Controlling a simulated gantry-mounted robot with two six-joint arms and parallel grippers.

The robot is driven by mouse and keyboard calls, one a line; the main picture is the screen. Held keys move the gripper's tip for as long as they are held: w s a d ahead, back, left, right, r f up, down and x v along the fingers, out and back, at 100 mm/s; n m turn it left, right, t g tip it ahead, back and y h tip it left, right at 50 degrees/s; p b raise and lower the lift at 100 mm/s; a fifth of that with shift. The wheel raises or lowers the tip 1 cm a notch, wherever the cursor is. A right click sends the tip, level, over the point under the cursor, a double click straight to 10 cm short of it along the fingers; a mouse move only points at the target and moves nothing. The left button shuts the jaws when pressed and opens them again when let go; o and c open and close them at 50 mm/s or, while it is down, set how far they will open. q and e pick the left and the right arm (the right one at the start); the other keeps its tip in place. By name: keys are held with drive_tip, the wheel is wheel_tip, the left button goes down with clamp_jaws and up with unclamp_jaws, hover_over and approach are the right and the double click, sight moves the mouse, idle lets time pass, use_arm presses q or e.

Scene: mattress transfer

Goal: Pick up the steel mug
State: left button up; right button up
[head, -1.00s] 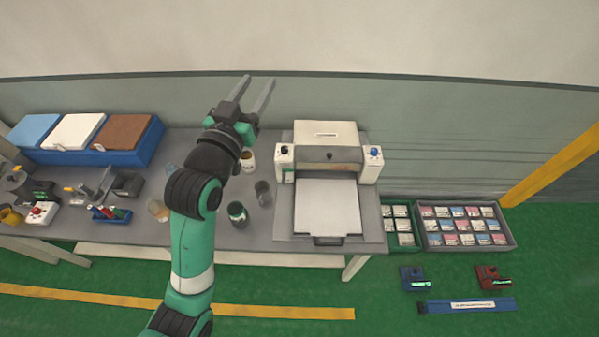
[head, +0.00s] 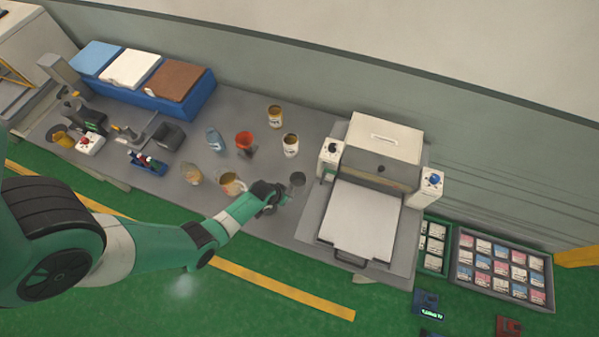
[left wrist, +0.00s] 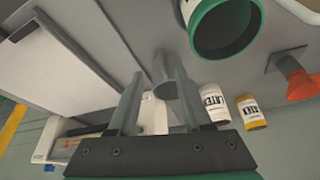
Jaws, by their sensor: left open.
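The steel mug (head: 297,179) is a small grey cylinder on the table, just left of the press machine. In the left wrist view the grey mug (left wrist: 163,68) shows between and beyond the finger ends. My left gripper (head: 284,194) is low over the table, close beside the mug on its left. In the left wrist view its fingers (left wrist: 158,82) are apart with nothing held between them. I cannot tell whether a finger touches the mug. My right gripper is in neither view.
A green-rimmed can (left wrist: 227,25) is close to the fingers in the wrist view. A white can (head: 290,145), a yellow can (head: 275,116), an orange funnel (head: 244,140) and a tan cup (head: 231,184) stand nearby. The press machine (head: 365,215) borders the right.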

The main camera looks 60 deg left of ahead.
use_arm(q)
drive_tip(key=b+x, duration=0.2)
drive_tip(key=x, duration=0.3)
drive_tip(key=shift+w+a+f+b, duration=0.15)
drive_tip(key=shift+w+f+b, duration=0.05)
drive_tip(key=shift+f+b, duration=0.15)
drive_tip(key=b+x, duration=0.4)
drive_tip(key=x, duration=0.1)
drive_tip(key=shift+w+a, duration=0.1)
drive_tip(key=shift+a, duration=0.05)
drive_tip(key=shift+r, duration=0.2)
clamp_jaws()
idle(0.6)
